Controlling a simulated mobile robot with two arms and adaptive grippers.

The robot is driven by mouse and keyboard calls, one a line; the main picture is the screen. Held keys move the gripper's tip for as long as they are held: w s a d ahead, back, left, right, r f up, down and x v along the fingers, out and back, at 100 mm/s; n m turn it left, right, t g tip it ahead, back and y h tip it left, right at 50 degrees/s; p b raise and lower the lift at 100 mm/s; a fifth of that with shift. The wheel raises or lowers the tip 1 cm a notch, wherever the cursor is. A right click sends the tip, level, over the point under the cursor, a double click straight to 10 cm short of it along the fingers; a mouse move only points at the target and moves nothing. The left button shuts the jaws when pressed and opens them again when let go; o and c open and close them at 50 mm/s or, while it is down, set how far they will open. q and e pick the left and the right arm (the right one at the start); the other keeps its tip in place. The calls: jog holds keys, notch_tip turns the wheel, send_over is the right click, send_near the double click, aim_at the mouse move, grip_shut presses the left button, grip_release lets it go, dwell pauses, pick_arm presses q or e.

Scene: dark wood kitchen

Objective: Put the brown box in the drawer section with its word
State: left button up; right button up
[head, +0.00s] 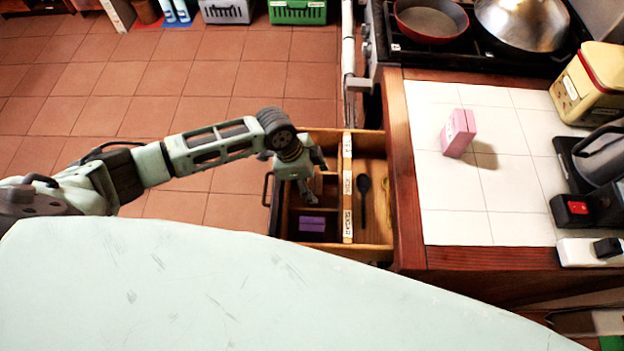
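The open drawer (374,142) has small sections on its left, and a long divider carries white word labels (347,183) that are too small to read surely. A purple box (312,224) lies in the nearest left section. My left gripper (306,192) reaches over the left sections, pointing down. Its fingers are small and dark here, so I cannot tell if they are open or hold something. I cannot make out a brown box; the gripper hides part of the middle and far sections. My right gripper is out of view.
A black spoon (363,200) lies in the drawer's right part. A pink box (458,133) stands on the white-tiled counter (508,192). A red pan (431,20) and a metal wok (522,22) sit on the stove. Crates (297,12) stand on the floor beyond.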

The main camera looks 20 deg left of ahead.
pick_arm(q)
jog(key=shift+o, duration=0.3)
jog(key=shift+r, duration=0.1)
jog(key=v, duration=1.2)
jog(key=shift+b, duration=0.3)
